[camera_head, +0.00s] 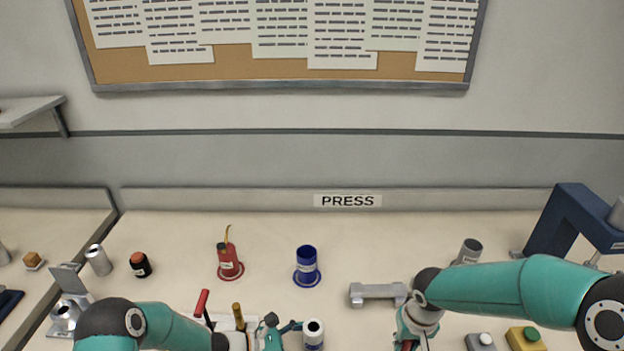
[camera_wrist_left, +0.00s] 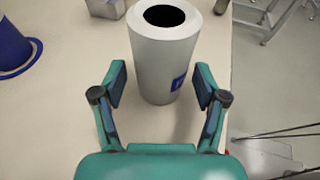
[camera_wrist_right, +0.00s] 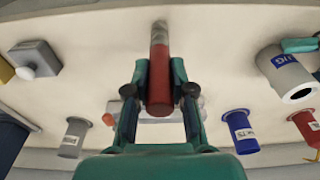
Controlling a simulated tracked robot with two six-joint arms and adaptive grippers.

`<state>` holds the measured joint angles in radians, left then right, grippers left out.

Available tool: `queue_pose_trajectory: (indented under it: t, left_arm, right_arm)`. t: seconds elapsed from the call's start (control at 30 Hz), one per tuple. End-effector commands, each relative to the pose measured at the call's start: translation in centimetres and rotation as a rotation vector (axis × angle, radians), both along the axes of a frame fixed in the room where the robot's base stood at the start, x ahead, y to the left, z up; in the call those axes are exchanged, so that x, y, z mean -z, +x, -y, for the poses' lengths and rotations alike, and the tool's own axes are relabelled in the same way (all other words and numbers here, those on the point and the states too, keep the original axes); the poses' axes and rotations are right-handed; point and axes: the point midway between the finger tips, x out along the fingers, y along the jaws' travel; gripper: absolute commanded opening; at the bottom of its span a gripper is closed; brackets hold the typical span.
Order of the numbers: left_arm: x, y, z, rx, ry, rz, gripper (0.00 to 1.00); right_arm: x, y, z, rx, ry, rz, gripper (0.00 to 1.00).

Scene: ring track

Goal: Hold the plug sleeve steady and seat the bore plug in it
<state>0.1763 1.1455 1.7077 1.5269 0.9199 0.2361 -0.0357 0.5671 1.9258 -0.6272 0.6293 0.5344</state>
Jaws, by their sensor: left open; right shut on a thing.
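The plug sleeve (camera_head: 313,337), a white upright cylinder with a dark bore and a blue label, stands near the bench's front edge. In the left wrist view the sleeve (camera_wrist_left: 165,60) is between the fingers of my left gripper (camera_wrist_left: 160,85), which is open, with a gap showing at each side. My right gripper (camera_wrist_right: 160,85) is shut on the bore plug (camera_wrist_right: 158,82), a red rod with a grey end pointing away from the gripper. The plug is apart from the sleeve (camera_wrist_right: 287,72), which lies to the right in the right wrist view. The head view cuts off my right fingertips.
A grey cradle (camera_head: 375,293) lies right of the sleeve. Behind stand a blue cup (camera_head: 306,260) and a red can (camera_head: 228,262). A grey cup (camera_head: 469,250), blue press (camera_head: 560,225) and button boxes (camera_head: 526,340) are at right. Red and yellow handles (camera_head: 201,303) stand left of the sleeve.

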Motion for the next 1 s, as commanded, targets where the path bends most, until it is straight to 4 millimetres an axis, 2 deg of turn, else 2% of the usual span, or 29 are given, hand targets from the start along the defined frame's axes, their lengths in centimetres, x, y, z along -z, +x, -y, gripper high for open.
queue_pose_trajectory:
  t: [0.4,0.47,0.67,1.0]
  left_arm:
    - [0.18,0.08,0.29,-0.007,0.001,-0.001,0.73]
    - [0.17,0.08,0.28,-0.007,0.001,-0.001,0.66]
    - [0.17,0.07,0.24,-0.008,0.001,-0.001,0.33]
    - [0.16,0.07,0.21,-0.008,0.0,-0.001,0.31]
  right_arm:
    - [0.31,0.17,-0.26,-0.006,0.0,0.0,0.0]
    - [0.32,0.17,-0.27,-0.006,0.0,0.0,0.0]
    - [0.32,0.18,-0.29,-0.006,0.0,0.0,0.0]
    - [0.27,0.26,-0.36,-0.009,0.0,0.001,0.0]
